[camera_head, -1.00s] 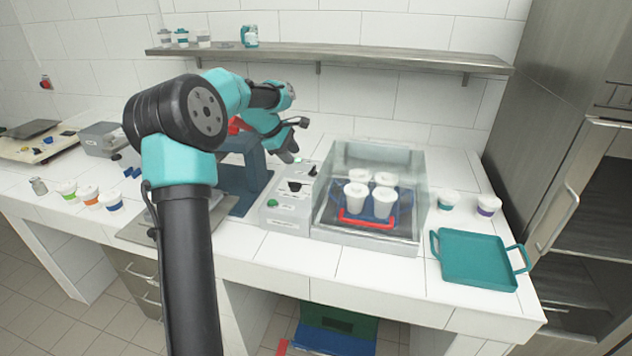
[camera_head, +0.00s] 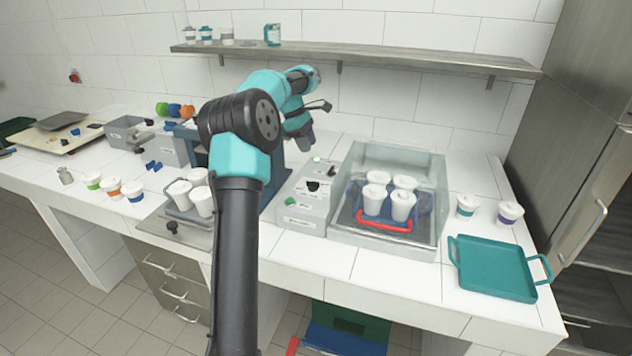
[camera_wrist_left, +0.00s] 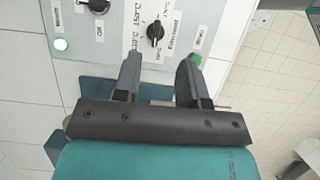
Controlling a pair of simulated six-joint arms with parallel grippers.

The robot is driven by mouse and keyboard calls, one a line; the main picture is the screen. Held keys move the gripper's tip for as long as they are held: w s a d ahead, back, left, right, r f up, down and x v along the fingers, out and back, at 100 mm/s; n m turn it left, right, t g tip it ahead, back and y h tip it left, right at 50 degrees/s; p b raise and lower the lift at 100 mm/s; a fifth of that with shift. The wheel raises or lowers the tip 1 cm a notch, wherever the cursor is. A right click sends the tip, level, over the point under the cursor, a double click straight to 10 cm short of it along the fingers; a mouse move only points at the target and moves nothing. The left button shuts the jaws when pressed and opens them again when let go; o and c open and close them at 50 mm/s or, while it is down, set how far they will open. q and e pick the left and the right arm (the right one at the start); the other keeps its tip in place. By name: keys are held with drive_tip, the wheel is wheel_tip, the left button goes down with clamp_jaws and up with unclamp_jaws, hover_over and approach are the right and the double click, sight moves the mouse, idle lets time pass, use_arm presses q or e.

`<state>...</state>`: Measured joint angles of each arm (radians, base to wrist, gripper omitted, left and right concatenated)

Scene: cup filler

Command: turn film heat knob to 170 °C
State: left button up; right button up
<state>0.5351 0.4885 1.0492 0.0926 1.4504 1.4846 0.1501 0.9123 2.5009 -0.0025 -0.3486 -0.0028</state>
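The film heat knob (camera_wrist_left: 155,30) is a black knob with temperature markings around it, seen in the left wrist view. It also shows in the head view (camera_head: 313,186) on the grey control panel (camera_head: 302,211). I cannot tell clearly which mark it points at. My left gripper (camera_wrist_left: 160,62) is open and empty, with its fingers apart. In the wrist view the knob lies just beyond the gap between the fingertips, untouched. In the head view the left gripper (camera_head: 303,137) hangs above and behind the panel. My right gripper is not in view.
A second black knob (camera_wrist_left: 98,5) marked Off, a lit lamp (camera_wrist_left: 60,43) and a green button (camera_wrist_left: 195,60) share the panel. A clear-sided machine (camera_head: 385,241) holding white cups stands to its right. A teal tray (camera_head: 495,268) lies farther right. A shelf (camera_head: 400,57) runs above.

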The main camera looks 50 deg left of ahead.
use_arm(q)
approach(316, 182)
drive_tip(key=shift+x, duration=0.8)
drive_tip(key=x, duration=0.7)
drive_tip(key=shift+w+d+f, duration=0.15)
drive_tip(key=shift+f, duration=0.2)
drive_tip(key=shift+c, duration=0.3)
clamp_jaws()
